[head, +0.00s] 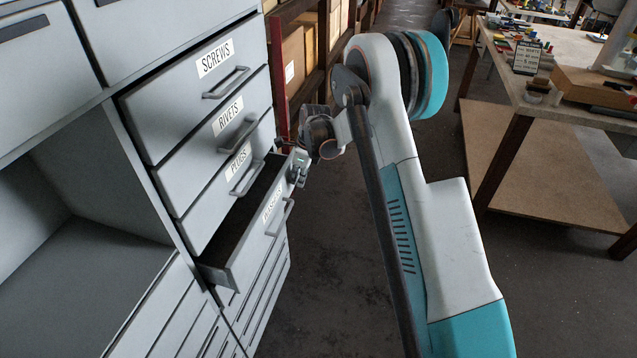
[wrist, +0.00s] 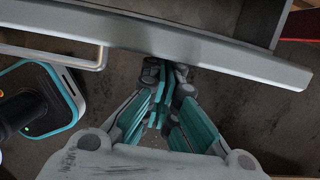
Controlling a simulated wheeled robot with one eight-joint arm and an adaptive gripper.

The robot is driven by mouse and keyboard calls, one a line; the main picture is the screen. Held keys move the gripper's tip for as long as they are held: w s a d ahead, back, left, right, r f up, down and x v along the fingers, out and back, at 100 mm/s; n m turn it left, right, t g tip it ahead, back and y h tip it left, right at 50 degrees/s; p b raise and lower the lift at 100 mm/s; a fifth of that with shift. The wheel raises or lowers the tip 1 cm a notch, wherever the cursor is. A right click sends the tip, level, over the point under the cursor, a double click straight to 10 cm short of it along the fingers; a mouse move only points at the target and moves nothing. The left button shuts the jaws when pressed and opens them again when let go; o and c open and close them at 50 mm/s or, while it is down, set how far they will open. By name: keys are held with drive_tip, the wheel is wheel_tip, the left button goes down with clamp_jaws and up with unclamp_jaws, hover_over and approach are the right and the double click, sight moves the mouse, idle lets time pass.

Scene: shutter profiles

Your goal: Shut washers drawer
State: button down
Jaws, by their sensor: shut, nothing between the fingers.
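The washers drawer (head: 236,267) is pulled out of the grey cabinet, with its dark inside showing in the head view. Its label and bar handle (head: 281,218) are on the front. My gripper (head: 297,172) is at the far end of the drawer front, near its top edge. In the wrist view, the drawer's front panel (wrist: 215,52) crosses the top, with the handle (wrist: 85,62) at left. My gripper (wrist: 165,78) is shut and empty, its fingertips close to the outer side of the panel. I cannot tell whether they touch it.
Drawers labelled screws (head: 195,95), rivets (head: 205,150) and plugs (head: 215,205) are above the washers drawer. An open compartment (head: 75,255) is at left. A workbench (head: 560,95) with clutter stands at right. The floor (head: 335,290) in front of the cabinet is clear.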

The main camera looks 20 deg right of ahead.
sight(287, 176)
drive_tip(key=shift+w+a, duration=0.6)
drive_tip(key=shift+a, duration=0.25)
drive_tip(key=shift+w+a, duration=0.55)
drive_tip(key=shift+a, duration=0.3)
drive_tip(key=shift+d, duration=0.1)
